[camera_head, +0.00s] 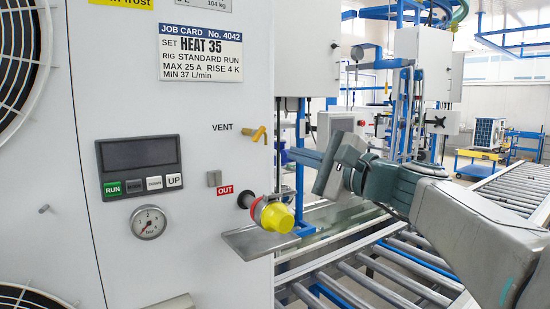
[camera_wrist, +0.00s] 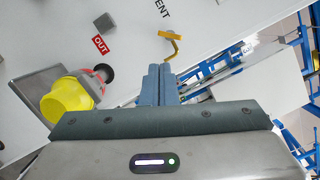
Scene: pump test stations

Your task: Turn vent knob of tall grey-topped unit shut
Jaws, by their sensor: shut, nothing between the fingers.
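The vent knob (camera_head: 259,134) is a small yellow lever on the white front panel of the unit, right of the word VENT. Its handle stands out from the panel at a tilt. In the wrist view the yellow vent knob (camera_wrist: 171,44) lies just beyond my fingertips. My gripper (camera_head: 291,154) is shut and empty, to the right of the knob and a little below it. In the wrist view my gripper (camera_wrist: 160,68) has its blue-grey fingers together, and they look close to the knob; I cannot tell whether they touch it. The unit's top is out of view.
A yellow-capped outlet (camera_head: 273,214) juts out below the knob, beside the red OUT label (camera_head: 224,190). A metal shelf (camera_head: 262,238) sticks out beneath it. A control panel (camera_head: 140,165) and a gauge (camera_head: 148,222) are at left. Roller conveyors (camera_head: 385,275) run at right.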

